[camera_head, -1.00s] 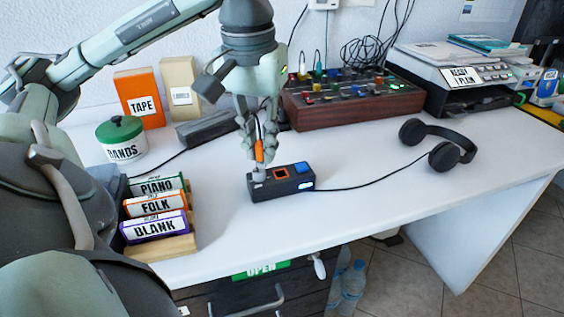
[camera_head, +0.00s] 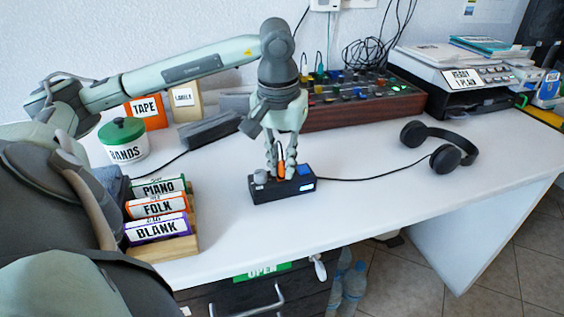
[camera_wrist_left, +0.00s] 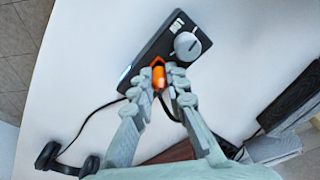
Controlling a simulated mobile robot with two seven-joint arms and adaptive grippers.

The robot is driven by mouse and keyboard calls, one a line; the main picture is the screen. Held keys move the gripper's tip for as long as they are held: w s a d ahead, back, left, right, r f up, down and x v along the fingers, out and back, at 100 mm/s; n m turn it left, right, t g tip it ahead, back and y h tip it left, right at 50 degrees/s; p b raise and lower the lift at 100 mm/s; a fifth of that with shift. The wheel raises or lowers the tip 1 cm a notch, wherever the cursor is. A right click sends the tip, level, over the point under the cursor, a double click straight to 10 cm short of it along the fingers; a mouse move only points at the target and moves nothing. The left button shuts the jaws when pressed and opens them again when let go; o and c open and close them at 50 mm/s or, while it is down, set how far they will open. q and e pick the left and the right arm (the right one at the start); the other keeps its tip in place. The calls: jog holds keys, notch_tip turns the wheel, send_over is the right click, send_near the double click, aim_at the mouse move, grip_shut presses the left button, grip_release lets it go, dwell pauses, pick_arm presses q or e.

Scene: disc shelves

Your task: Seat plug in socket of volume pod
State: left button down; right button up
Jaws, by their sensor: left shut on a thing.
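The volume pod (camera_head: 292,188) is a small black box on the white desk, with a grey knob and a blue-lit end. It also shows in the left wrist view (camera_wrist_left: 165,45), knob to the right. My left gripper (camera_head: 281,172) points down over the middle of the pod. It is shut on the orange plug (camera_wrist_left: 159,78), which also shows between the fingers in the head view (camera_head: 281,162). The plug's tip is at the pod's orange-rimmed socket, which the fingers mostly hide. I cannot tell how deep the plug sits. My right gripper is not in view.
A mixer (camera_head: 360,98) with several coloured knobs stands behind the pod. Headphones (camera_head: 440,145) lie to the right. Labelled cartridges (camera_head: 158,205) sit in a wooden rack at left, near a BANDS jar (camera_head: 124,142).

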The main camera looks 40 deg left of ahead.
pick_arm(q)
jog(key=shift+f, duration=0.1)
jog(key=c, duration=1.8)
grip_release()
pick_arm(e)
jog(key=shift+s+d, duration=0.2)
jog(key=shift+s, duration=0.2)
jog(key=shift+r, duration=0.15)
pick_arm(q)
jog(key=shift+r, duration=0.45)
jog(key=shift+s+d+r+p, duration=0.15)
jog(key=shift+r+p, duration=0.35)
jog(key=shift+r, duration=1.4)
jog(key=shift+s+r+p, duration=0.2)
jog(key=shift+r+p, duration=0.25)
jog(key=shift+r, duration=1.4)
jog(key=shift+s+d+r+p, duration=0.15)
jog(key=shift+r+p, duration=0.35)
jog(key=shift+r, duration=1.4)
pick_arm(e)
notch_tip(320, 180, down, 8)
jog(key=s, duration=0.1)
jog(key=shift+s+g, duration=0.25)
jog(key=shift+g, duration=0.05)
